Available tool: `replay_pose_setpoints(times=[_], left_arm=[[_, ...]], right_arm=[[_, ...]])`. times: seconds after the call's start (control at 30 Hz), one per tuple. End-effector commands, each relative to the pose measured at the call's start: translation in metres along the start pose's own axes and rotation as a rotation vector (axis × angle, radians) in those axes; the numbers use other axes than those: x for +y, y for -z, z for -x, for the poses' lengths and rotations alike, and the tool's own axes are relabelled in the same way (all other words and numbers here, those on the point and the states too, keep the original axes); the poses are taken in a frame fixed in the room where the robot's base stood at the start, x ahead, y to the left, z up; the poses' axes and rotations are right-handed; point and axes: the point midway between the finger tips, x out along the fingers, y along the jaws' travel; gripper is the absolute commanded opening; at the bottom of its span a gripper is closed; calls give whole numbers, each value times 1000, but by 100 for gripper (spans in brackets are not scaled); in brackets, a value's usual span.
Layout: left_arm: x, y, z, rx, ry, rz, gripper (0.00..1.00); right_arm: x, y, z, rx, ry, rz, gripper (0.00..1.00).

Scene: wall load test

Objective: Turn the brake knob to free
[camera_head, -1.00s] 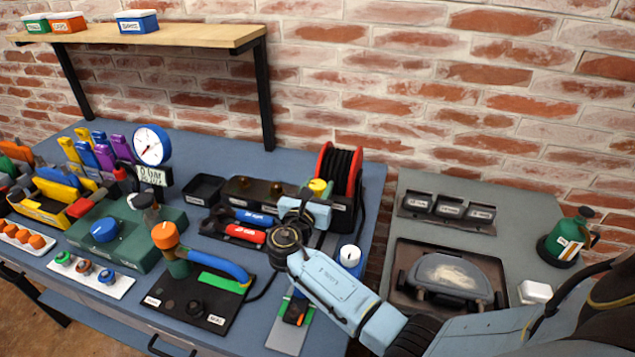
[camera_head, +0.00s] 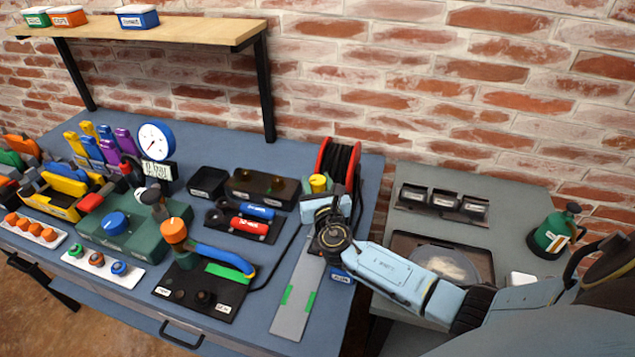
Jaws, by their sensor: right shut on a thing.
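The brake knob looks to be the yellow knob (camera_head: 318,183) at the left side of the red-rimmed reel (camera_head: 340,158) with black cable. My right gripper (camera_head: 323,196) is shut on this yellow knob, with its pale blue hand just in front of it. The hand and dark wrist hide the fingertips and the knob's lower part. No marking beside the knob can be read. My right arm comes in from the right, across the bench's right edge. My left gripper is not in view.
Left of the hand are red and blue handled pieces (camera_head: 252,222) and a black panel (camera_head: 215,292) with an orange-topped post. A grey strip (camera_head: 293,312) with green marks lies in front. A second table (camera_head: 415,210) stands at right, partly under my forearm.

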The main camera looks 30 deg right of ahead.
Motion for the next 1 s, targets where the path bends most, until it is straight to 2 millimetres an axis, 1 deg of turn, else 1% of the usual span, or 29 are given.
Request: replay_pose_setpoints(times=[0.37, 0.4, 0.53, 0.83, 0.93, 1.0], left_arm=[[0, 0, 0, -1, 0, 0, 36], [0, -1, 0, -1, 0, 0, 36], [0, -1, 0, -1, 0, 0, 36], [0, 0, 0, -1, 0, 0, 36], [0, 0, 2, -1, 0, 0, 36], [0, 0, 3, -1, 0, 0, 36]], right_arm=[[0, 1, 0, 1, -5, 3, 15], [0, 1, 0, 1, -5, 3, 41], [0, 1, 0, 1, -4, 2, 58], [0, 0, 2, 0, -4, 1, 58], [0, 1, 9, 2, -5, 1, 58], [0, 1, 19, 2, -6, 1, 58]])
